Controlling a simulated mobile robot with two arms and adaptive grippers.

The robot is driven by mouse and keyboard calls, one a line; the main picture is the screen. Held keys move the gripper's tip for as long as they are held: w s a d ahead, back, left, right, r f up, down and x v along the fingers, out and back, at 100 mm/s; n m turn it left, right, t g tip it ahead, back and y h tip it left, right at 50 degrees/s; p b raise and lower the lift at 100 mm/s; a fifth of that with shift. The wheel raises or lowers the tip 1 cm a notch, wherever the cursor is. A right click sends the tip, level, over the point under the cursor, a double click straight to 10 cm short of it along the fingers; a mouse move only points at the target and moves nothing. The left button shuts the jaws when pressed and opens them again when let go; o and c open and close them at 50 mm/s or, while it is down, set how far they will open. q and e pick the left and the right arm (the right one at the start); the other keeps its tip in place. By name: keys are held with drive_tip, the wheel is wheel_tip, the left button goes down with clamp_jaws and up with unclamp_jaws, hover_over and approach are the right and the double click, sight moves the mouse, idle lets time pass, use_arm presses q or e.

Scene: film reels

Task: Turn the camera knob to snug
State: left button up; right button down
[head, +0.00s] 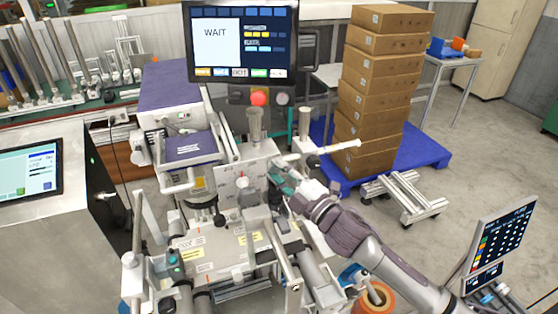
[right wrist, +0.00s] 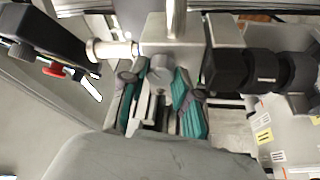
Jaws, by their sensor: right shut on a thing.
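My right gripper (head: 279,180) reaches in from the lower right to the side of a metal block on the machine. In the right wrist view its teal-padded fingers (right wrist: 158,90) are on either side of a small grey knob (right wrist: 160,72) under that metal block (right wrist: 185,32). The gripper is shut on this knob, which I take to be the camera knob. In the head view the fingers and wrist largely hide the knob. My left gripper is not in view.
A monitor reading WAIT (head: 240,40) stands above the machine, with a red button (head: 258,98) below it. A pale rod (head: 335,150) sticks out just above my right gripper. Stacked cardboard boxes (head: 375,100) stand on a blue pallet (head: 425,150) behind.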

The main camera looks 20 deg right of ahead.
drive_tip(key=n+p, duration=0.1)
drive_tip(key=n+g+p, duration=0.1)
drive_tip(key=shift+r+n+p, duration=0.2)
drive_tip(key=shift+n+p, duration=0.1)
drive_tip(key=shift+p, duration=0.1)
drive_tip(key=shift+f+n+p, duration=0.1)
drive_tip(key=shift+n+p, duration=0.3)
drive_tip(key=shift+p, duration=0.05)
drive_tip(key=shift+f, duration=0.1)
drive_tip(key=c, duration=0.8)
unclamp_jaws()
drive_tip(key=shift+c, duration=0.2)
drive_tip(key=shift+s, duration=0.1)
drive_tip(key=v, duration=1.1)
drive_tip(key=shift+s+d+r, duration=0.2)
drive_tip(key=shift+s+r, duration=0.05)
drive_tip(key=shift+s, duration=0.1)
